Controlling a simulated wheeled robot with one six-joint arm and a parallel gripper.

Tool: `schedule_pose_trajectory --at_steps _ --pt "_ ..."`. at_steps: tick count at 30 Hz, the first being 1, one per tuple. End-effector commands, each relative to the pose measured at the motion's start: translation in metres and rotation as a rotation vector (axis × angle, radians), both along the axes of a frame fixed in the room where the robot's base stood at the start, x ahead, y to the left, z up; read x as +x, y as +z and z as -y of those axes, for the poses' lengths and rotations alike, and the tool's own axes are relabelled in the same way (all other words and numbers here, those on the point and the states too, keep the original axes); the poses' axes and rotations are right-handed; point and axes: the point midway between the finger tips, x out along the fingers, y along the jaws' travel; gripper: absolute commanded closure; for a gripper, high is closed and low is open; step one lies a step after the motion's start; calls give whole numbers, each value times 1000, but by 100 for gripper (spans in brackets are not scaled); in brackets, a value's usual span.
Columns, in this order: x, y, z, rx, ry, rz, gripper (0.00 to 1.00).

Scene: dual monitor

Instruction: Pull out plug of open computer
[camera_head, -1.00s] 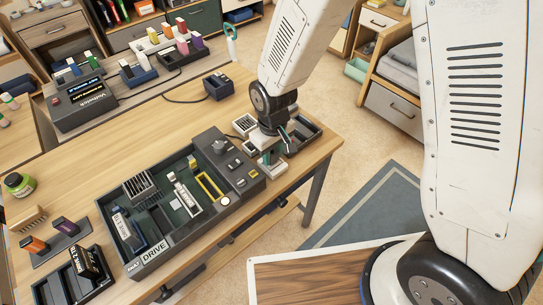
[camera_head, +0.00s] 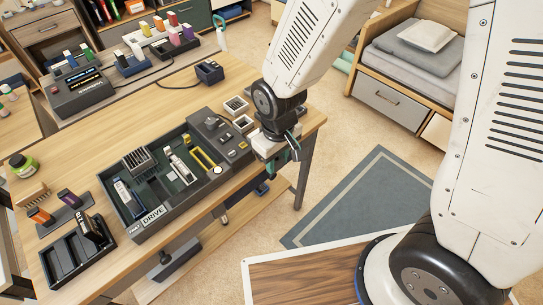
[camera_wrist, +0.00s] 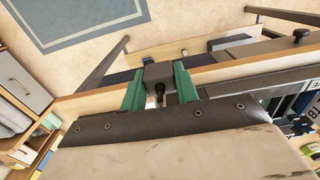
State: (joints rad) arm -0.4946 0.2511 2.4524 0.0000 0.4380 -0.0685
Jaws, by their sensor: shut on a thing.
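The open computer appears to be the dark open case (camera_head: 150,232) marked DRIVE, with parts inside it and a control panel (camera_head: 222,140) at its right end. My gripper (camera_head: 283,165) is at the right edge of the table, to the right of the case and apart from it. In the wrist view, the green fingers of my gripper (camera_wrist: 160,90) are shut on a dark grey block (camera_wrist: 158,72) with a black stem. I cannot tell for sure whether this block is the plug. The head view mostly hides it.
Two small pale trays (camera_head: 240,114) sit left of my wrist. A black box (camera_head: 209,72) with a cable stands behind, and a slotted black rack (camera_head: 68,262) is at front left. The floor with the grey-blue rug (camera_head: 350,205) is open to the right.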

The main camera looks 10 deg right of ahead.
Motion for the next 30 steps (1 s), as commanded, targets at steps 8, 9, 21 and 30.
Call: schedule_pose_trajectory --at_steps 8,9,21,30 --pt "-3 12 -10 1 19 1 92" --pt "-4 13 -11 1 20 1 92" --pt "-3 29 -10 1 19 1 92" --pt "-3 41 -9 1 16 1 92"
